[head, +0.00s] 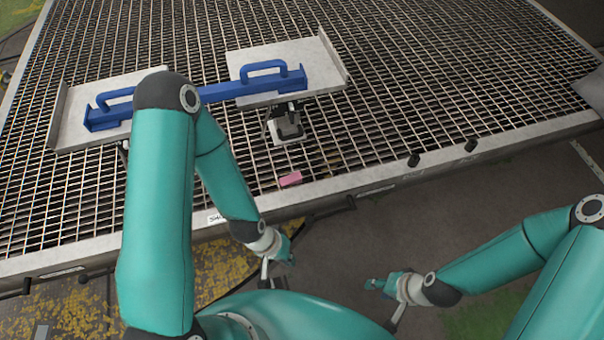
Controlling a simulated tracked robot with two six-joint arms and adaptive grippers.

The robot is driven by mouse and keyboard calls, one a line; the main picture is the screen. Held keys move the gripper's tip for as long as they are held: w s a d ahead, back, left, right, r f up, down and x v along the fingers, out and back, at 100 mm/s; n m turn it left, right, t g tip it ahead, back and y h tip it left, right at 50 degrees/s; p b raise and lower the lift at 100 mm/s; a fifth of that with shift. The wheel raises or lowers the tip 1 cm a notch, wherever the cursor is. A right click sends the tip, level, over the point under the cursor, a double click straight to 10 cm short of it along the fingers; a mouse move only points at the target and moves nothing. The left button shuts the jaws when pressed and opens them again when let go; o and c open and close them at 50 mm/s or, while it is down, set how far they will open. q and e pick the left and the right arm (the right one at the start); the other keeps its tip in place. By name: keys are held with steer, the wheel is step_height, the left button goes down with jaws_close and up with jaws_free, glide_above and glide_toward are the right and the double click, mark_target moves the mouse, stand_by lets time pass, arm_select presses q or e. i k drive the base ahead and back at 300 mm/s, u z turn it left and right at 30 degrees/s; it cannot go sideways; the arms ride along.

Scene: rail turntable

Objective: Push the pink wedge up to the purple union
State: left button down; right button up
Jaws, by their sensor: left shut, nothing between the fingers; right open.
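The pink wedge (290,179) is a small pink block lying on the metal grating near its front edge, right of my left forearm. I cannot make out the purple union; my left arm hides part of the grating. My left gripper (287,254) is at the end of the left arm, in front of the grating's front edge. It is shut and empty, and apart from the wedge. My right gripper (374,284) is open at the lower right, over the dark floor and farther from the wedge. The fingers of both are small and hard to see.
A blue bar with two handles (215,92) lies across two pale plates on the grating. A white and black fixture (287,130) stands behind the wedge. The grating right of the wedge is mostly clear. A raised metal rim (400,172) runs along the front.

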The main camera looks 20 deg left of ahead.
mark_target(293, 179)
steer(key=u, duration=0.05)
steer(key=i, duration=0.9)
steer(key=z, duration=0.1)
